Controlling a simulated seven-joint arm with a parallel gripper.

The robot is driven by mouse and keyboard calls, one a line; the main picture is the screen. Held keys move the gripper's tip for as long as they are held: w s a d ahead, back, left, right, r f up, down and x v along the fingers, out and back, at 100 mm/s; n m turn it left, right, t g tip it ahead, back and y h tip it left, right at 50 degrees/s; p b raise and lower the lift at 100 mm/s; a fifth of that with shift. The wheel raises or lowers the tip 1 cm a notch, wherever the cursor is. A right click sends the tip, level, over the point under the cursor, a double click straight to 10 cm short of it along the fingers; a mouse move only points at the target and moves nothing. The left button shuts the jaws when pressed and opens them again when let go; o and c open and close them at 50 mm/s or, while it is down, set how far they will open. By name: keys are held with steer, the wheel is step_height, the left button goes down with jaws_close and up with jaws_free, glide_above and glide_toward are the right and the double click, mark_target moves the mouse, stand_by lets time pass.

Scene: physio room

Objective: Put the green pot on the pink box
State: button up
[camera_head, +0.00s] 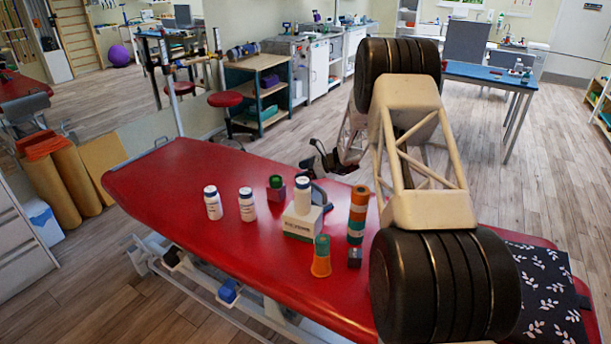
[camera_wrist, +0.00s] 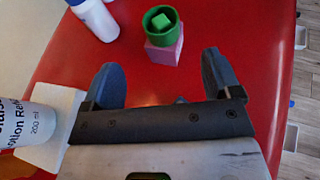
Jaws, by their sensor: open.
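The green pot (camera_head: 276,182) sits on top of the pink box (camera_head: 276,194) on the red couch. In the wrist view the green pot (camera_wrist: 158,36) rests upright on the pink box (camera_wrist: 164,54), with a small green block shape inside its rim. My gripper (camera_wrist: 160,82) is open and empty. Its fingers are apart from the pot and box, which lie just beyond the fingertips. In the head view my gripper is mostly hidden behind a white bottle.
A white bottle (camera_head: 302,194) stands on a white box (camera_head: 303,224) beside my gripper. Two more white bottles (camera_head: 213,203) stand to the left. The couch's left end (camera_head: 150,180) is clear.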

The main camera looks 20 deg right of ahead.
steer(key=shift+r, duration=0.15)
steer(key=s+a+r+n+g+h, duration=0.1)
steer(key=s+a+r+n+h, duration=0.2)
steer(key=s+r, duration=0.6)
steer(key=s+a+r+n+g, duration=0.25)
steer(key=s+r+n, duration=0.35)
steer(key=s, duration=0.5)
steer(key=s+a+r+n+g+h, duration=0.15)
steer(key=s+a+r, duration=0.25)
steer(key=s+r, duration=0.55)
steer(key=s+d+r+n+t+h, duration=0.1)
steer(key=s+n+h, duration=0.3)
steer(key=s, duration=1.5)
steer(key=s+r+n+t+h, duration=0.1)
steer(key=s+n+h, duration=0.3)
steer(key=s, duration=1.5)
steer(key=shift+d+r+n, duration=0.35)
steer(key=shift+n, duration=1.6)
